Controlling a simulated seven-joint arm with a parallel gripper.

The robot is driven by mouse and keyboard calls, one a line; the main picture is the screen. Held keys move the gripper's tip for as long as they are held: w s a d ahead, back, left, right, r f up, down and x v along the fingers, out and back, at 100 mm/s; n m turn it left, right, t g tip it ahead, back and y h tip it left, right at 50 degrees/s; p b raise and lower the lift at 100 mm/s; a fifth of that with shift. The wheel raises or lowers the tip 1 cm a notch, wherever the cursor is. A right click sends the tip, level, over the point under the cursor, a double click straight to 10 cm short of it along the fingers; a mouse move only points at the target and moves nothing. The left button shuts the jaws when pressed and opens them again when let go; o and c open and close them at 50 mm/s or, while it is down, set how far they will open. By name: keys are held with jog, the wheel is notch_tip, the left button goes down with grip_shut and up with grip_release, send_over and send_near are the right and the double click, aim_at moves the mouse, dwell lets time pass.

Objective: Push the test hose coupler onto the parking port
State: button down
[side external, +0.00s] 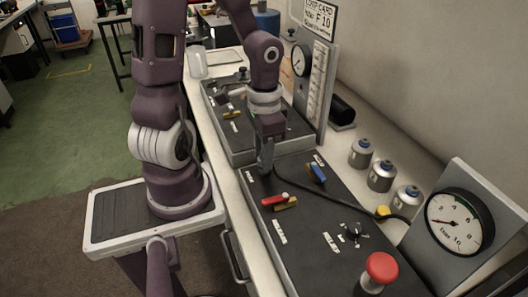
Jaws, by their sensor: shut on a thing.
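My gripper (266,158) points down over the back left part of the dark front panel (315,215), shut on what looks like the test hose coupler. The coupler is mostly hidden by the fingers and too small to make out. A black test hose (330,202) runs from just below the fingers across the panel toward the large gauge at the right. The parking port is not clear; a small white label (250,176) lies on the panel just left of the fingertips. I cannot tell whether the coupler touches a port.
A red knob (380,270), a large gauge (459,222) and several small metal canisters (381,176) are to the right. A raised panel with a gauge board (314,75) stands behind.

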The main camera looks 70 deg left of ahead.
jog(key=c, duration=1.1)
grip_release()
jog(key=shift+o, duration=0.2)
notch_tip(320, 180, up, 7)
jog(key=shift+r, duration=0.1)
jog(key=s+d+r+t, duration=0.4)
jog(key=d+r+t, duration=0.1)
jog(key=d+r, duration=0.3)
jog(key=shift+s+d+r+t, duration=0.3)
jog(key=shift+s+d+r, duration=0.1)
jog(key=shift+r, duration=0.35)
